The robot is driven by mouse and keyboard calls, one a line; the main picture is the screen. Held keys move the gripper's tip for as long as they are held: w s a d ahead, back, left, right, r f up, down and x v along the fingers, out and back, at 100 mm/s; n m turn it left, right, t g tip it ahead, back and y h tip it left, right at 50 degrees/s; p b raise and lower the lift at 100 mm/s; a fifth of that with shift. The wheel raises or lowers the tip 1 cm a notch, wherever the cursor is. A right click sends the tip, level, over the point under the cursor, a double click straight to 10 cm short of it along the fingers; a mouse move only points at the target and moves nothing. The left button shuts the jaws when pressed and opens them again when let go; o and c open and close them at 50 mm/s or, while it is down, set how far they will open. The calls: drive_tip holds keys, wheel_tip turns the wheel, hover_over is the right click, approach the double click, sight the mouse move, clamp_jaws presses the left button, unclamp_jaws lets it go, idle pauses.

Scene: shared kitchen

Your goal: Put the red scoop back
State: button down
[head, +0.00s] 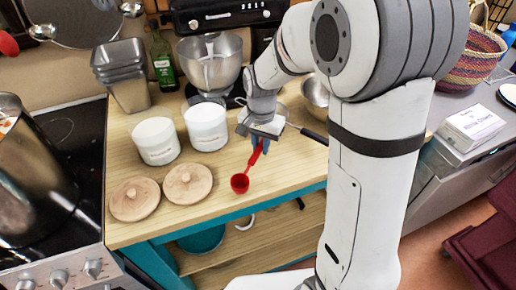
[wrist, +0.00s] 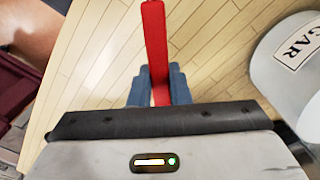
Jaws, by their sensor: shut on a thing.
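The red scoop (head: 241,182) shows in the head view above the front part of the wooden worktop, its bowl hanging down and to the left of its handle. My gripper (head: 261,146) is shut on the scoop's handle. In the wrist view the red handle (wrist: 155,45) runs up between the blue fingers of my gripper (wrist: 159,88). The bowl is out of sight in the wrist view. Two white canisters (head: 207,126) (head: 155,140) stand on the worktop left of my gripper, both seemingly open. One canister in the wrist view (wrist: 292,80) reads "GAR".
Two round wooden lids (head: 187,184) (head: 134,199) lie at the worktop's front left. A stand mixer (head: 211,62) stands behind the canisters. A stove with a large pot (head: 28,170) is at the left. A pan handle (head: 313,135) lies right of my gripper.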

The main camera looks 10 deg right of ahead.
drive_tip(key=shift+f, duration=0.9)
drive_tip(key=shift+f, duration=0.2)
drive_tip(key=c, duration=1.4)
unclamp_jaws()
drive_tip(key=shift+o, duration=0.2)
drive_tip(key=shift+r, duration=0.1)
wheel_tip(320, 180, up, 12)
drive_tip(key=s+d+n+t, duration=0.1)
drive_tip(key=s+d+n, duration=0.2)
drive_tip(key=s, duration=0.5)
drive_tip(key=s+d+n+t, duration=0.2)
drive_tip(key=s+d, duration=0.4)
drive_tip(key=s, duration=0.3)
drive_tip(key=shift+s+r+n, duration=0.2)
drive_tip(key=shift+n, duration=0.2)
